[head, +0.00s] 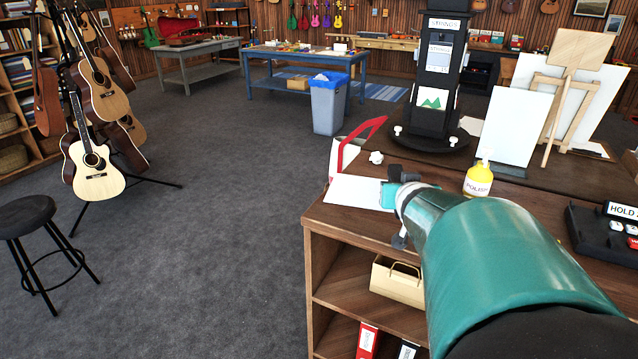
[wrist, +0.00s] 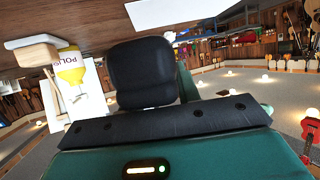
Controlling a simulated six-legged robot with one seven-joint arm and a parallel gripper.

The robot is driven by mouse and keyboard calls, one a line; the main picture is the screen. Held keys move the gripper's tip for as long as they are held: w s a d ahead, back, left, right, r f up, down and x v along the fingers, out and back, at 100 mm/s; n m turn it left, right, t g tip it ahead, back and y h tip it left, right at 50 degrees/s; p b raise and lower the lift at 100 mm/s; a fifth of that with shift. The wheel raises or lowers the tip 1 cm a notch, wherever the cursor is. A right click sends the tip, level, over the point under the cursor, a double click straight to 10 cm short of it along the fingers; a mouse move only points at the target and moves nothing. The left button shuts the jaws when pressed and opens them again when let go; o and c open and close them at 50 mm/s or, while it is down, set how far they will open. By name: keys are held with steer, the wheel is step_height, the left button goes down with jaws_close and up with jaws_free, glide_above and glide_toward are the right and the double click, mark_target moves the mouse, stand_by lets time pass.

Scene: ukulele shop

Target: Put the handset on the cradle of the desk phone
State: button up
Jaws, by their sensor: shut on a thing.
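My gripper (head: 392,195) is at the end of my teal arm, over the front left of the wooden counter. In the wrist view, a black rounded piece, which looks like one end of the handset (wrist: 140,72), sits at the jaws and hides part of them. A teal finger shows beside it. The jaws are shut on it; the rest of the handset is hard to make out. The desk phone (head: 592,240), dark with light and red buttons and a "HOLD" sign, is at the right edge of the counter, well right of my gripper. Its cradle is not clearly visible.
A yellow polish bottle (head: 478,180) stands between gripper and phone. A black display stand (head: 437,75) and white boards (head: 510,118) are behind. A red loop (head: 357,143) and white sheet (head: 350,191) are near my gripper. A tan bin (head: 397,284) sits on the shelf below.

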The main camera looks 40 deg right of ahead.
mark_target(391, 219)
steer(key=shift+w+d+f, duration=0.2)
steer(key=shift+w+f, duration=0.25)
steer(key=shift+f, duration=0.15)
steer(key=shift+w+d+f, duration=0.15)
steer(key=shift+w+f, duration=0.25)
steer(key=shift+f, duration=0.15)
steer(key=shift+w+d+f, duration=0.1)
steer(key=shift+w+f, duration=0.1)
steer(key=shift+f, duration=0.7)
steer(key=shift+w+d+f, duration=0.1)
steer(key=shift+w+f, duration=0.1)
steer(key=shift+f, duration=0.7)
steer(key=shift+f, duration=0.25)
steer(key=o, duration=1.1)
steer(key=shift+o, duration=0.2)
steer(key=shift+r, duration=0.1)
